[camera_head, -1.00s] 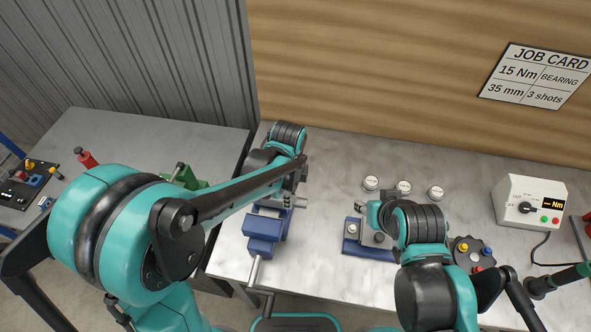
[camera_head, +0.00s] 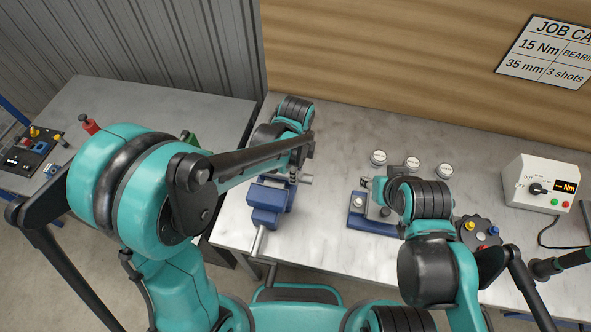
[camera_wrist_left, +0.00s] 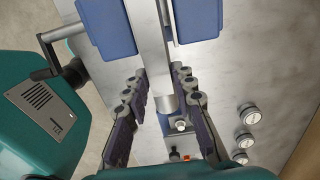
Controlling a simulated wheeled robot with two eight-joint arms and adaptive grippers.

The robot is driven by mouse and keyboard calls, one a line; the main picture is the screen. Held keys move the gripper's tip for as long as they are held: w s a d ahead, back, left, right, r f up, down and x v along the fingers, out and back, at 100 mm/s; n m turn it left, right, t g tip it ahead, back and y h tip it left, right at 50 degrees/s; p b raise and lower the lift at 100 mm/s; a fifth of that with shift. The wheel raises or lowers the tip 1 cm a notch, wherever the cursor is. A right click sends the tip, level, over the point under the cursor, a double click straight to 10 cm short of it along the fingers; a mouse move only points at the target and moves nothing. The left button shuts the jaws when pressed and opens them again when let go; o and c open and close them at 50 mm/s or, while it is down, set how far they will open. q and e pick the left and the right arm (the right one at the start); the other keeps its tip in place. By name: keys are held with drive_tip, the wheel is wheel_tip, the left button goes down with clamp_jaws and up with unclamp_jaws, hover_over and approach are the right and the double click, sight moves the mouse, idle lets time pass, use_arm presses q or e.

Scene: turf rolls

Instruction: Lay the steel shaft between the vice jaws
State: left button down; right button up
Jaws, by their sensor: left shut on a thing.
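The blue vice (camera_head: 268,197) stands at the left end of the pale bench, with its handle toward me. In the left wrist view its two blue jaw blocks (camera_wrist_left: 107,28) show at the top with a gap between them. My left gripper (camera_head: 294,172) is just behind and right of the vice. It is shut on the steel shaft (camera_wrist_left: 166,103), whose grey length runs up the wrist picture toward the jaw gap. I cannot tell whether the shaft lies in the gap or above it. My right gripper (camera_head: 372,190) is over a blue fixture, mostly hidden by its arm.
The blue fixture (camera_head: 362,222) stands right of the vice. Several round white-topped pieces (camera_head: 412,163) sit behind it. A dark tray with coloured knobs (camera_head: 481,232) and a white torque box (camera_head: 535,184) are further right. Bare bench lies between vice and fixture.

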use_arm(q)
drive_tip(key=shift+f+b, duration=0.8)
drive_tip(key=shift+f, duration=0.4)
drive_tip(key=shift+f+b, duration=2.4)
drive_tip(key=shift+f, duration=0.35)
drive_tip(key=c, duration=1.2)
unclamp_jaws()
drive_tip(key=shift+r, duration=0.1)
wheel_tip(320, 180, up, 12)
drive_tip(key=shift+f, duration=0.1)
